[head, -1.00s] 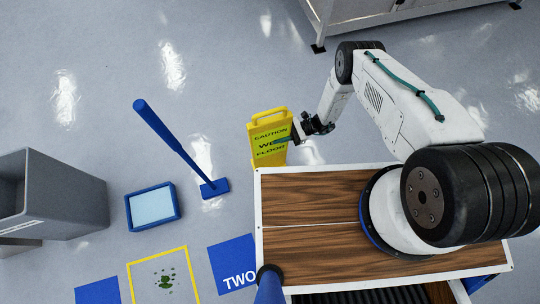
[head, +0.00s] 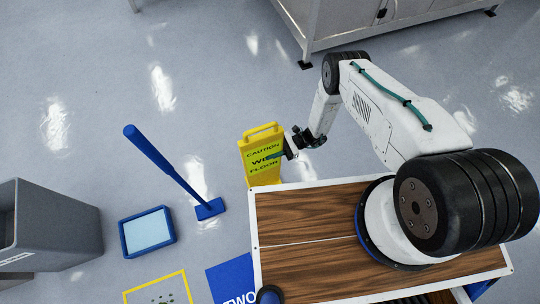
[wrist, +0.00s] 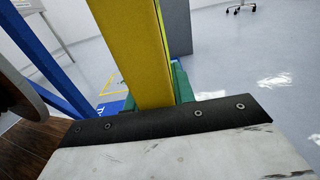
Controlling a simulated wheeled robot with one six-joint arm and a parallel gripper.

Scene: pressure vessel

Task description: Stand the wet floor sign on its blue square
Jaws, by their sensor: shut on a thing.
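The yellow wet floor sign (head: 262,157) reads "CAUTION WET FLOOR" and is upright, just beyond the upper left corner of my wooden deck. My gripper (head: 282,153) is shut on the sign's right edge. In the wrist view the sign (wrist: 135,50) rises as a tall yellow panel between the green fingers of my gripper (wrist: 150,95). Whether its foot touches the floor cannot be told. A blue square marked "TWO" (head: 234,279) lies on the floor at the bottom, partly cut off by the frame and my deck.
A blue mop-like tool (head: 170,168) stands left of the sign. A blue-rimmed tray (head: 148,232), a yellow-outlined square with dark spots (head: 158,292) and a grey bin (head: 50,228) are lower left. A grey cabinet (head: 400,22) stands at the top. Floor at upper left is clear.

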